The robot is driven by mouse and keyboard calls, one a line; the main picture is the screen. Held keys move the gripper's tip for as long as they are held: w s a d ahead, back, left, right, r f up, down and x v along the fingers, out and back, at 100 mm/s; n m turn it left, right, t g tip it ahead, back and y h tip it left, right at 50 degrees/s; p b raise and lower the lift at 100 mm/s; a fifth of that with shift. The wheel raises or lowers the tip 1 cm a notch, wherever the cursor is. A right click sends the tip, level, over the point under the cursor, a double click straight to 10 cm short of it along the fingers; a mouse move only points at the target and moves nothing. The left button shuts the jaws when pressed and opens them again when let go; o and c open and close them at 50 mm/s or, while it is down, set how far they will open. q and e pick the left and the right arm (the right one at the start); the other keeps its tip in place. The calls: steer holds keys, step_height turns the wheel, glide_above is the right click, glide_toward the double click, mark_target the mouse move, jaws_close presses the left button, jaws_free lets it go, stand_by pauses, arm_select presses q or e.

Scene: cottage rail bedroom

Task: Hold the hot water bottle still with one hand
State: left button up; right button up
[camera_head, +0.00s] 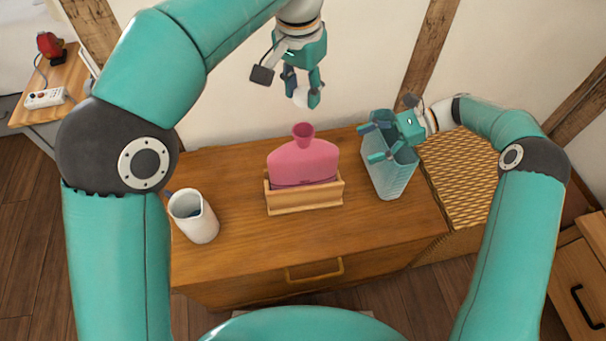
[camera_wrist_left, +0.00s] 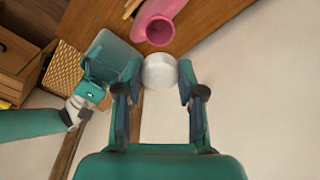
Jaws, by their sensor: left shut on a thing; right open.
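The pink hot water bottle (camera_head: 303,162) stands upright in a wooden holder (camera_head: 305,198) on the chest top, its funnel-shaped mouth open. The mouth also shows in the left wrist view (camera_wrist_left: 160,31). My left gripper (camera_head: 302,98) is above and behind the bottle, shut on a small white round piece (camera_wrist_left: 159,72). My right gripper (camera_head: 373,139) is open at the upper part of a translucent bluish container (camera_head: 391,181), right of the bottle. I cannot tell whether its fingers touch the container. Neither gripper touches the bottle.
A white jug (camera_head: 194,217) stands on the chest (camera_head: 245,245) at the left. A woven-topped box (camera_head: 455,175) is to the right. A side table (camera_head: 65,85) at the far left carries a red object and a white power strip. The chest top in front of the holder is clear.

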mark_target(329, 159)
steer(key=x, duration=1)
steer(key=shift+a, duration=0.3)
steer(key=shift+c, duration=0.4)
jaws_close()
